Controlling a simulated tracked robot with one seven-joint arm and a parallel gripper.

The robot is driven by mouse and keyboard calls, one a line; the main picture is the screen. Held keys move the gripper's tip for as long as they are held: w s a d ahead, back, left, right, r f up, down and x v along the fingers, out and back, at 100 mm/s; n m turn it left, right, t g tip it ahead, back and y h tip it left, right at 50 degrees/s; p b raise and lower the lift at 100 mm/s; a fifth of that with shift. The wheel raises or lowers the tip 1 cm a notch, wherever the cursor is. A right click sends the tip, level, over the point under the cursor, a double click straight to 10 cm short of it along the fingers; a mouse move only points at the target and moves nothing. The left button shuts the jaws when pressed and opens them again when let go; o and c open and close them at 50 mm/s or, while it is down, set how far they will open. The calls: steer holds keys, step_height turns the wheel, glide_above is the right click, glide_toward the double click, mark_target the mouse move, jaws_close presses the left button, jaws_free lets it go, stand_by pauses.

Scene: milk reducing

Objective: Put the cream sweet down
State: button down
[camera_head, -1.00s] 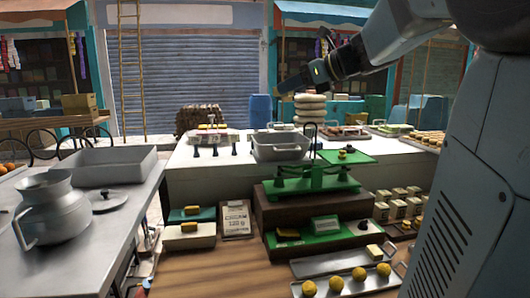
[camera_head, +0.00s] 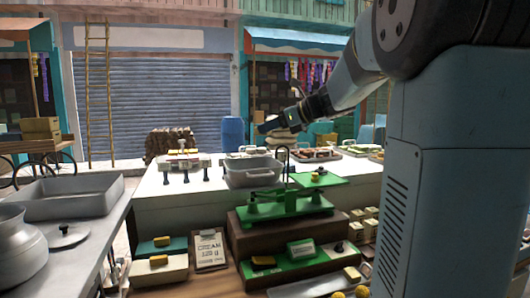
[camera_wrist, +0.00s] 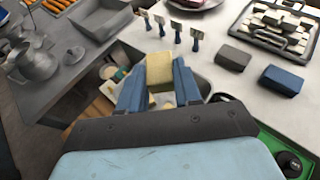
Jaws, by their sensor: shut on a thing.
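My gripper (camera_wrist: 160,85) is shut on the cream sweet (camera_wrist: 159,70), a pale yellow block between its two blue fingers. In the head view my gripper (camera_head: 264,126) is above the grey pan (camera_head: 252,180) of the green balance scale (camera_head: 285,207), with a gap between them; the sweet cannot be made out there. In the wrist view the pan (camera_wrist: 203,84) lies below the fingers, partly hidden by them. A pale piece (camera_wrist: 164,98) shows lower between the fingers.
A tray of sweets (camera_wrist: 275,25) and two dark blocks (camera_wrist: 233,58) are on the white counter. A metal table with a pot (camera_head: 20,245) and an empty grey tray (camera_head: 70,197) is at left.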

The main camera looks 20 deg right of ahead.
steer(key=shift+w+f, duration=0.65)
steer(key=shift+f, duration=0.65)
steer(key=shift+w+f, duration=0.7)
steer(key=shift+f, duration=0.65)
steer(key=shift+w+f, duration=0.65)
steer(key=shift+f, duration=0.65)
steer(key=shift+f, duration=0.6)
